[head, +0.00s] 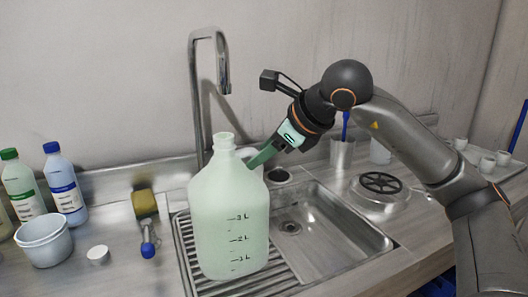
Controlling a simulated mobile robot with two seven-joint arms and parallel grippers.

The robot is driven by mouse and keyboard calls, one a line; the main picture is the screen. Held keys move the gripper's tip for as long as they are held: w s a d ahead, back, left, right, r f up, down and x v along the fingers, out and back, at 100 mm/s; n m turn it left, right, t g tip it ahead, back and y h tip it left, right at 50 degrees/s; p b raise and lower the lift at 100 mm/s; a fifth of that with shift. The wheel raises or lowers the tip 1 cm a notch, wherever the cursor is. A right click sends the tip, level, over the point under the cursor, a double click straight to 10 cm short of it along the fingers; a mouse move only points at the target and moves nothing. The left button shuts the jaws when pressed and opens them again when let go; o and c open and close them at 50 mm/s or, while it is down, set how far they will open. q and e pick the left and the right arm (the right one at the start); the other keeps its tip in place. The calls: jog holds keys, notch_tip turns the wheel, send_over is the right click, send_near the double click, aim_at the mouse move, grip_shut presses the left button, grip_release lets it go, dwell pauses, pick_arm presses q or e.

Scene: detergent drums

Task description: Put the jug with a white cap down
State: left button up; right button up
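The large pale green translucent jug (230,220) is upright in the middle of the head view, with litre marks on its front. No cap shows on its neck. A small white cap-like disc (97,254) lies on the counter at the left. My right gripper (258,159) reaches in from the right and is shut on the jug's handle at its upper right. The jug is over the ribbed drainboard (185,246); I cannot tell whether its base touches it. My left gripper is not in view.
The sink basin (320,240) is right of the jug, with a tall faucet (196,100) behind. On the left are bottles (66,185), a white tub (43,240) and a yellow-and-blue brush (146,215). Small white cups (487,164) stand on a tray at the far right.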

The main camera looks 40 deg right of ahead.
jog(key=shift+r+p, duration=0.35)
jog(key=shift+p, duration=0.05)
jog(key=a+p+v, duration=0.1)
jog(key=p+v, duration=0.1)
jog(key=v, duration=1)
jog(key=shift+d+r, duration=0.25)
jog(key=shift+d, duration=0.25)
dwell(0.6)
